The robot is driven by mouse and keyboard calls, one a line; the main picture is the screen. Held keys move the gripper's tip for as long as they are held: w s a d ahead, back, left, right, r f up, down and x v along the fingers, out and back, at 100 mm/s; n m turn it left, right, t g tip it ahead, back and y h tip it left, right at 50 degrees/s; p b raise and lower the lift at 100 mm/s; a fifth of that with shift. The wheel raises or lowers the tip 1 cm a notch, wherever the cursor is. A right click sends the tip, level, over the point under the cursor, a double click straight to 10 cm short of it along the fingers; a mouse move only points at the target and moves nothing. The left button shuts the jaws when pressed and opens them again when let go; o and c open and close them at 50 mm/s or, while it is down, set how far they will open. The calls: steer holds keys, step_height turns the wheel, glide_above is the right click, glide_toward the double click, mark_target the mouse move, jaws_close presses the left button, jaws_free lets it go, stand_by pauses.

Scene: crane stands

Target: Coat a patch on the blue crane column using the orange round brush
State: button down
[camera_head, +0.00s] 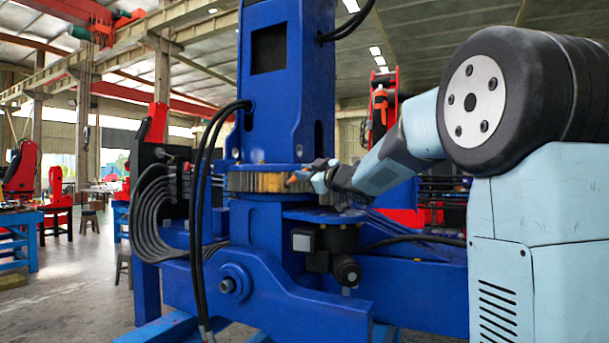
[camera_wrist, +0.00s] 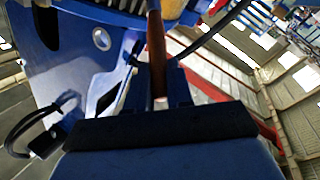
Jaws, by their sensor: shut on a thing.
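The blue crane column (camera_head: 272,110) stands upright in the middle of the head view, above a toothed ring. It has a dark rectangular opening near its top. My gripper (camera_head: 320,177) is at the right side of the ring, below the column's main face. It is shut on the orange round brush (camera_head: 298,178), whose orange end points left toward the ring's teeth. In the wrist view, the brush's brownish handle (camera_wrist: 156,45) runs up between the fingers of my gripper (camera_wrist: 159,85). The bristles are not clear, and I cannot tell whether the brush touches anything.
Black hoses (camera_head: 203,190) hang at the column's left. A dark motor (camera_head: 340,245) and a blue base beam (camera_head: 270,295) lie below my gripper. Open floor (camera_head: 75,290) shows at the left, with a blue bench (camera_head: 18,240) beyond.

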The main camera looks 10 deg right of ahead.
steer(key=shift+w+a+r, duration=0.8)
steer(key=shift+w+a, duration=0.7)
steer(key=shift+a, duration=3.5)
steer(key=shift+s+d, duration=0.55)
steer(key=shift+d, duration=1.15)
steer(key=shift+s+d, duration=0.55)
steer(key=shift+d, duration=1.1)
steer(key=shift+s+d, duration=0.55)
steer(key=shift+d, duration=1.15)
steer(key=shift+w, duration=0.1)
steer(key=w+a, duration=0.3)
steer(key=a, duration=0.7)
steer(key=shift+s+a, duration=0.1)
